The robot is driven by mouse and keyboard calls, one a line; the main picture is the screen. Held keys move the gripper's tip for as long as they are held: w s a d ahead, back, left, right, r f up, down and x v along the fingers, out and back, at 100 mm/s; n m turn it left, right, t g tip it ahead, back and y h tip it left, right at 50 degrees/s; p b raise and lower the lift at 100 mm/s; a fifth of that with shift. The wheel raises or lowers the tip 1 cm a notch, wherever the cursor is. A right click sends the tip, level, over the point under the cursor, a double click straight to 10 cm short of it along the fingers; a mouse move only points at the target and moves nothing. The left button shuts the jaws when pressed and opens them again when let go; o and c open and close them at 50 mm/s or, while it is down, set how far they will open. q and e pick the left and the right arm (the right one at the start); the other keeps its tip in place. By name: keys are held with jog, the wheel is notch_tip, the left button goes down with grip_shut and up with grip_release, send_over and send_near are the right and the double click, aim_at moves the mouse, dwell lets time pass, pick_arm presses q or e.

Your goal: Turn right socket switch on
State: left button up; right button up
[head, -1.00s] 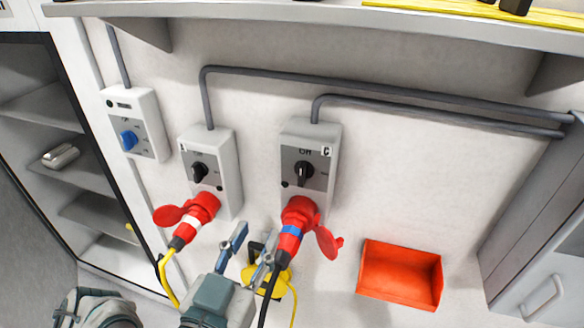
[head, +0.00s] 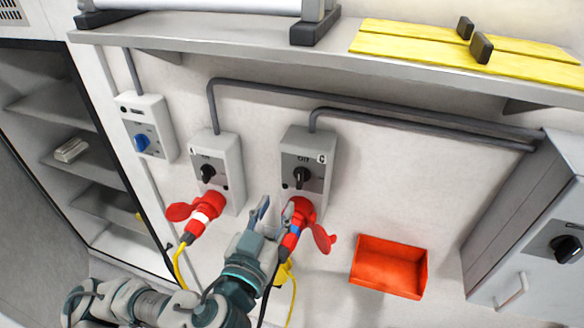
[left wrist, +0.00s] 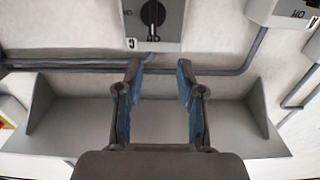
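The right socket box (head: 322,146), labelled C, is on the wall with a black rotary switch (head: 301,176), its handle roughly upright. In the left wrist view the picture is upside down, and the switch (left wrist: 152,14) is at the top edge. My left gripper (head: 273,210) is below and left of the switch, close to the red plug. Its blue-padded fingers (left wrist: 160,92) are spread and empty, apart from the switch. My right gripper is out of view.
The left socket box (head: 229,160) with a red plug and yellow cable is to the left, beside a box with a blue knob (head: 141,142). A shelf (head: 240,48) is above. A red bin (head: 390,270) is at lower right, and a grey cabinet (head: 540,230) at far right.

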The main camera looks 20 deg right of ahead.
aim_at(299, 174)
pick_arm(q)
jog(key=x, duration=0.3)
jog(key=d+x, duration=0.1)
jog(key=x, duration=0.3)
jog(key=s+d+p+x, duration=0.1)
jog(key=x, duration=0.2)
jog(key=shift+w+d+f, duration=0.1)
jog(key=shift+w, duration=0.35)
jog(key=shift+w+a, duration=0.2)
jog(key=shift+a, duration=0.05)
jog(key=shift+w+a, duration=0.1)
jog(key=shift+a, duration=0.5)
jog(key=shift+d, duration=0.4)
jog(key=c, duration=0.5)
jog(key=shift+d, duration=0.25)
grip_shut()
jog(key=shift+s, duration=0.2)
jog(key=shift+w, duration=0.15)
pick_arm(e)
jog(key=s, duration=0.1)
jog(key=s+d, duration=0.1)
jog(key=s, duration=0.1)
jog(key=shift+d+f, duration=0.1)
